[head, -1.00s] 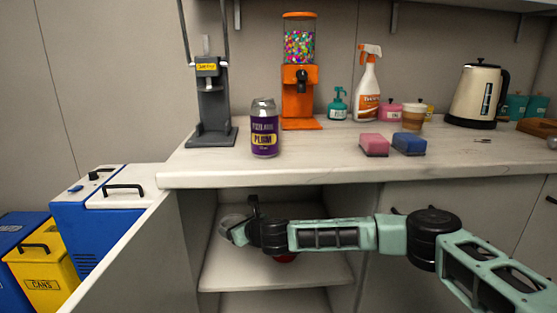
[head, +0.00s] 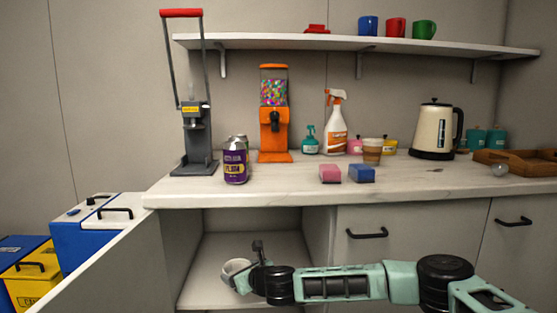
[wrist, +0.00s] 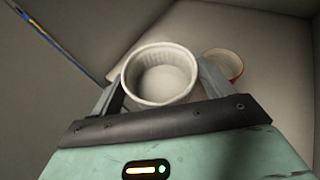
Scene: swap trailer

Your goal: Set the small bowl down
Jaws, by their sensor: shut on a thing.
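The small bowl (wrist: 163,74) is white with a ribbed outer wall and looks empty in the wrist view. My gripper (wrist: 160,90) is shut on it, with a finger at each side. In the head view the bowl (head: 236,268) shows at the end of my gripper (head: 245,273), inside the open cabinet below the counter. The cabinet shelf (head: 210,287) lies beneath or behind it. I cannot tell whether the bowl touches the shelf.
A red-rimmed bowl (wrist: 224,65) stands to the right of the held bowl in the wrist view. The cabinet's side walls are close around my arm. On the counter (head: 420,178) stand a purple can (head: 235,163), sponges (head: 361,174) and a kettle (head: 434,130).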

